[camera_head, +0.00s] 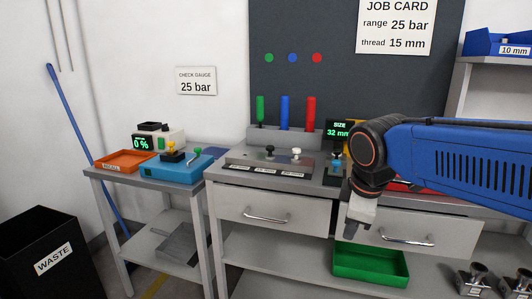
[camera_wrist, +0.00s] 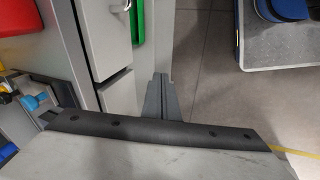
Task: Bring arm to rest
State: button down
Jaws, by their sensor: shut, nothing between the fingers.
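My blue arm (camera_head: 455,160) reaches in from the right in the head view, with its dark wrist joint bent downward. My gripper (camera_head: 350,232) hangs below the wrist, in front of the bench drawers, pointing down. Its fingers also show in the wrist view (camera_wrist: 165,92), closed together with nothing held. The arm hides part of the right end of the bench top and a red thing on it.
The bench has two drawers (camera_head: 265,208) with metal handles. A green tray (camera_head: 370,264) sits on the lower shelf. A side table holds an orange tray (camera_head: 122,161) and a blue device (camera_head: 172,170). A black waste bin (camera_head: 40,255) stands at left. Open floor shows in the wrist view.

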jog(key=s+d+f+m+t, duration=0.1)
jog(key=s+d+f+m, duration=0.8)
jog(key=s+m, duration=0.4)
jog(key=shift+s+d+f, duration=0.2)
jog(key=shift+s+f, duration=0.3)
